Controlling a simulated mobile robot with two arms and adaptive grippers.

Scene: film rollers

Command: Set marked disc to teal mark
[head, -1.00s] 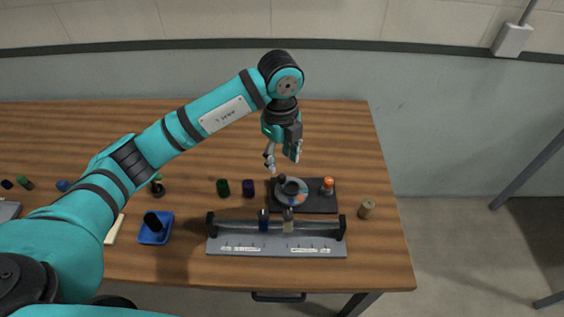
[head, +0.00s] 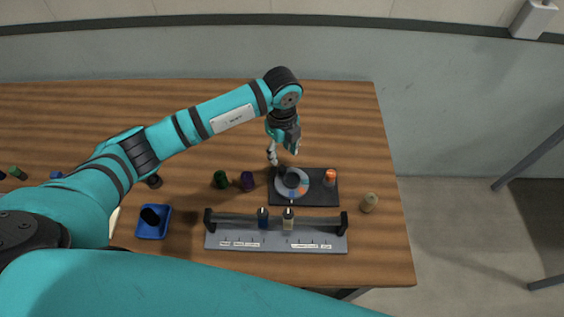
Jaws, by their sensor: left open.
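The marked disc (head: 303,190) is a grey round plate with coloured marks near its rim and a dark knob (head: 292,180) at its centre. It sits on a black base plate (head: 318,199) at the right part of the table. A teal mark cannot be told apart at this size. My left gripper (head: 283,157) is open and empty, pointing down just above the disc's far left edge. A small dark part at that edge is close to its fingertips; I cannot tell whether they touch. My right gripper is not in view.
An orange-topped peg (head: 330,177) stands on the base's right side. A grey rail stand (head: 274,239) with two sliders lies in front. The table's back is clear.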

